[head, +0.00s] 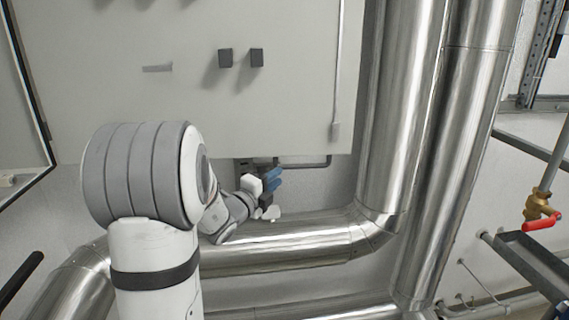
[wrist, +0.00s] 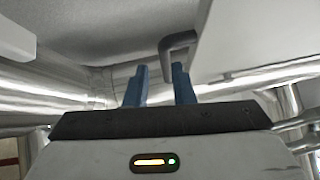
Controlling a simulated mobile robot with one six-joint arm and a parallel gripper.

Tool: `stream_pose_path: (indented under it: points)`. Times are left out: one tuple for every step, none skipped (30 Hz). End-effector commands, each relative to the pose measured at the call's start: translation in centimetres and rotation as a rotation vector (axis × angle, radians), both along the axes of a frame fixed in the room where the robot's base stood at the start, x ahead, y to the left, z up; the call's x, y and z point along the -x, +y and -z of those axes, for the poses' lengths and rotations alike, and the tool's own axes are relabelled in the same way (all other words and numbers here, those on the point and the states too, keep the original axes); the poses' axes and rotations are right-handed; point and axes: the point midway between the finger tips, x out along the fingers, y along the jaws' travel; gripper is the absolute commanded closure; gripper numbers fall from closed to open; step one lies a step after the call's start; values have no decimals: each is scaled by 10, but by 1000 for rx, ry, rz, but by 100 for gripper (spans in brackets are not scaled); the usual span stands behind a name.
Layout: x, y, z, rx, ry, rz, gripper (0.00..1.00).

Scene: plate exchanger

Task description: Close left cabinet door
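A light grey cabinet (head: 285,110) fills the top of the head view, with two dark knobs (head: 225,58) and a small handle-like piece on its front. At the far left, a pale panel with a black edge strip (head: 22,125) stands at an angle; it looks like an open door, but its hinge is not shown. My gripper (head: 272,180) is just below the cabinet's bottom edge, right of my forearm. In the wrist view its two blue fingers (wrist: 160,88) are apart with nothing between them. A pale panel edge (wrist: 245,45) is at upper right there.
Large shiny pipes (head: 405,120) run down right of the cabinet and bend leftward below my gripper. A thin grey pipe (wrist: 178,42) bends close beyond the fingers. A red valve handle (head: 541,221) is at far right. My arm covers part of the cabinet's lower left.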

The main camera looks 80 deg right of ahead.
Motion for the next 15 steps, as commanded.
stream_pose_path:
  points:
    - [15,-1,-1,21,-9,40,78]
    - [21,-1,-1,33,-13,57,78]
    - [26,-1,-2,44,-17,71,78]
    - [29,-2,-3,48,-18,77,78]
    - [31,-4,-4,50,-19,81,78]
    - [34,-7,-4,52,-20,84,78]
    - [36,-10,-5,51,-19,85,78]
    - [37,-13,-6,51,-19,84,78]
    - [40,-18,-8,52,-18,83,78]
    - [43,-23,-8,51,-18,83,78]
    - [45,-27,-9,51,-19,83,78]
    - [49,-33,-11,51,-19,83,78]
    - [51,-37,-11,50,-19,82,78]
    - [53,-42,-12,50,-18,81,78]
    - [56,-46,-12,50,-18,81,78]
